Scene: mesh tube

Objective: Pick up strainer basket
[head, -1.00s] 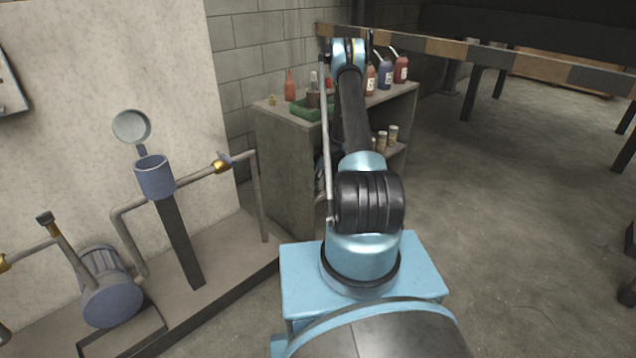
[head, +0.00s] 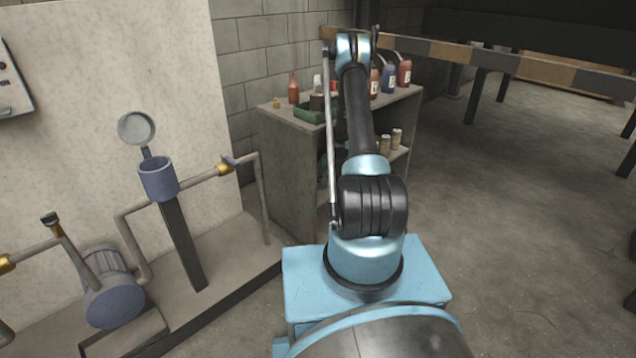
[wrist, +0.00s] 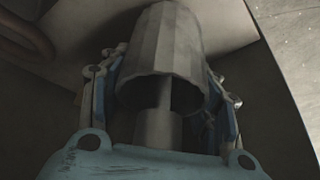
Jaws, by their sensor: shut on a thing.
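The strainer basket (wrist: 165,45) is a grey, faceted tube with its open end toward the wrist camera. A narrower rod and a thicker stub show at its mouth. My gripper (wrist: 163,78) has a blue-and-grey finger on each side of the tube and is shut on it.
A blue-grey pot (head: 159,182) with a round raised lid (head: 136,129) stands on a post among pipes at left, beside a pump (head: 114,300). A concrete shelf (head: 286,170) with bottles and a green tray (head: 312,113) stands behind my arm. The floor at right is open.

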